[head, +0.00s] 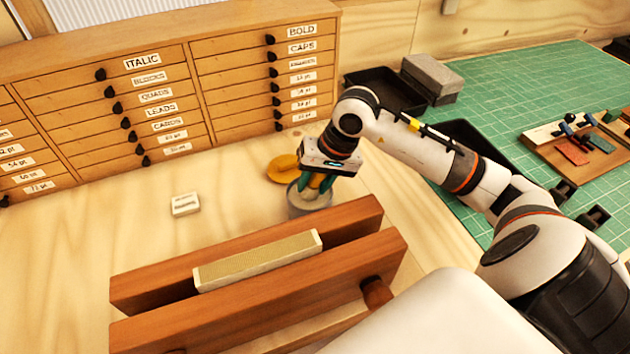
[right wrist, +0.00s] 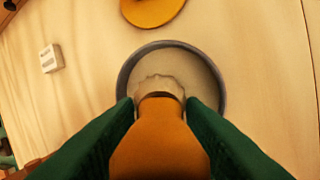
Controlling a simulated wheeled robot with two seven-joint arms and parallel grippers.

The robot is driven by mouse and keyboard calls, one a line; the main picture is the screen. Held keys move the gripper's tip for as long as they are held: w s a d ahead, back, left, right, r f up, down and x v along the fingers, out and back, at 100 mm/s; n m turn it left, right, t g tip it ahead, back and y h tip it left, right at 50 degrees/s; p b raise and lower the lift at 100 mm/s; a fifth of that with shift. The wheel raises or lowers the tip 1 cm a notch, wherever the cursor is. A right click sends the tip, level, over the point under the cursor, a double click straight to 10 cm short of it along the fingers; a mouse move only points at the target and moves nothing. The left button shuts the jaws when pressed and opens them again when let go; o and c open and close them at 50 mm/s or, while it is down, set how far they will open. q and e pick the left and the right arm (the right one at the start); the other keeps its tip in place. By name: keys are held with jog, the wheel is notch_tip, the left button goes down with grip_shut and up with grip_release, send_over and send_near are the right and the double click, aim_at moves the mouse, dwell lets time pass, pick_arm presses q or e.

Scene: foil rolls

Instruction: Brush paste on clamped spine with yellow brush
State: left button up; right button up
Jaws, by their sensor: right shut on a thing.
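The spine (head: 258,260) is a pale textured block held between the two reddish wooden bars of the clamp (head: 250,290). A grey pot (head: 308,203) stands just behind the clamp's right part. My right gripper (head: 316,183) is over the pot, shut on the yellow brush (right wrist: 158,140). Pale paste (right wrist: 190,66) shows inside the pot. My left gripper is not in view.
A yellow lid (head: 282,168) lies behind the pot. A small white labelled block (head: 185,204) lies left of it. A wooden drawer cabinet (head: 160,90) stands at the back. A green mat (head: 540,90) with trays and tools lies at right.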

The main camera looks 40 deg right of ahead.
jog(key=shift+s+f, duration=0.1)
jog(key=shift+f, duration=0.05)
jog(key=shift+r+p, duration=0.35)
jog(key=shift+r, duration=0.55)
jog(key=shift+r+p, duration=1)
jog(key=shift+r, duration=1.7)
